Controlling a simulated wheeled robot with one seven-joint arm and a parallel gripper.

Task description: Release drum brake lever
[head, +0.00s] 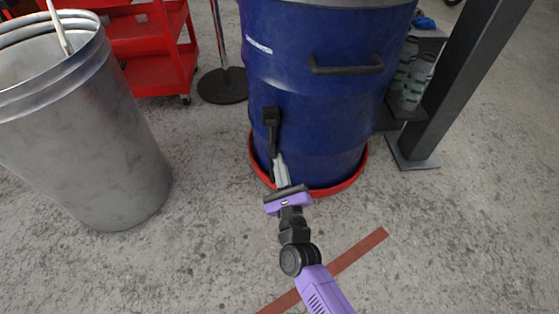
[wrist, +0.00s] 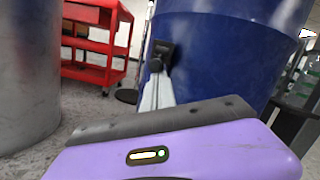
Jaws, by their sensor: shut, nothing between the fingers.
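The blue drum (head: 315,85) stands upright in the middle of the head view. The black brake lever (head: 270,122) is on its front left side, with a blocky upper end and a narrow part hanging down. My gripper (head: 279,160) is shut and empty, its pale fingers pointing at the lower part of the lever. In the wrist view the lever's dark block (wrist: 161,50) shows just beyond the fingertips of my gripper (wrist: 158,80). The fingers hide the lever's lower end there. I cannot tell whether the fingertips touch the lever.
A red ring (head: 345,186) surrounds the drum's base. A grey metal bin (head: 100,140) stands at left, with a red cart (head: 155,50) and a round stand base (head: 222,86) behind. A dark post (head: 450,85) and bottles (head: 414,82) are at right.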

